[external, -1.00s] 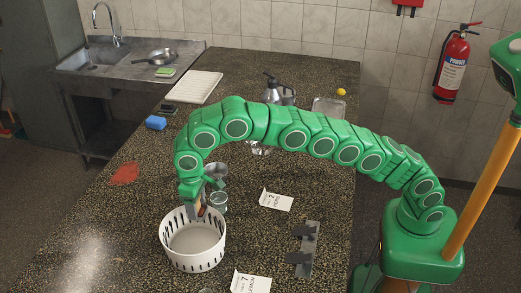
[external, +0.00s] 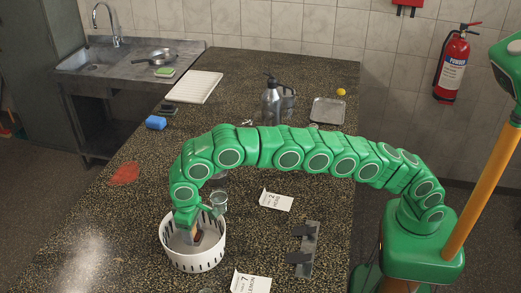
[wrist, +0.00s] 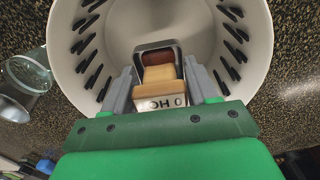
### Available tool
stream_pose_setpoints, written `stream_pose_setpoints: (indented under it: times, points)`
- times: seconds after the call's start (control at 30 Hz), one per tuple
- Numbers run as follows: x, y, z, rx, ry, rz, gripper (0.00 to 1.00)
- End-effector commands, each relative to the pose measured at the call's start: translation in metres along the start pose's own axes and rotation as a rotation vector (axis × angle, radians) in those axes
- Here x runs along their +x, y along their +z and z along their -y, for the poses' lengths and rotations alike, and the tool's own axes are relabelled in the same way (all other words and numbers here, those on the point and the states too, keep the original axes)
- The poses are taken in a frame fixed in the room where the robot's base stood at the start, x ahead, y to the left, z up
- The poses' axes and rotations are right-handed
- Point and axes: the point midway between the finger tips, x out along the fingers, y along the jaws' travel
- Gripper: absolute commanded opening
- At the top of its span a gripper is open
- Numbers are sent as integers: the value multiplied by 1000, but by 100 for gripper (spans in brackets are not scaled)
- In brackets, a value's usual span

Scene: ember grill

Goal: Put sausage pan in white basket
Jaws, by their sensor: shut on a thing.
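The white basket (external: 176,252) is a round slotted bin on the dark speckled counter. It also fills the top of the wrist view (wrist: 85,20). My gripper (external: 194,236) points down inside the basket's opening. In the wrist view my gripper (wrist: 158,90) is shut on the sausage pan (wrist: 171,47), a small metal pan with a reddish-brown piece in it and tan pieces nearer the fingers. A white label with black letters shows at the near end. The pan is within the basket's rim; I cannot tell whether it touches the bottom.
A glass jar (external: 218,202) stands close behind the basket and also shows in the wrist view (wrist: 22,85). White folded cards (external: 276,200) and a dark metal rack (external: 303,250) lie to the right. A kettle (external: 271,105) stands farther back.

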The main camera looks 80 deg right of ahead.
Motion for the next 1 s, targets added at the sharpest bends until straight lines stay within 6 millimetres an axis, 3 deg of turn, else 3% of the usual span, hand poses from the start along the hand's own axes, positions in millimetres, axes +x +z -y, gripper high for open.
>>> stream_pose_setpoints:
  times: [0.5,0.9,0.93,1.0]
  points:
    - [50,1,0,-1,2,4,20]
    - [54,1,0,-1,1,2,20]
    - [55,1,0,-1,1,2,60]
    - [54,1,0,-1,1,2,70]
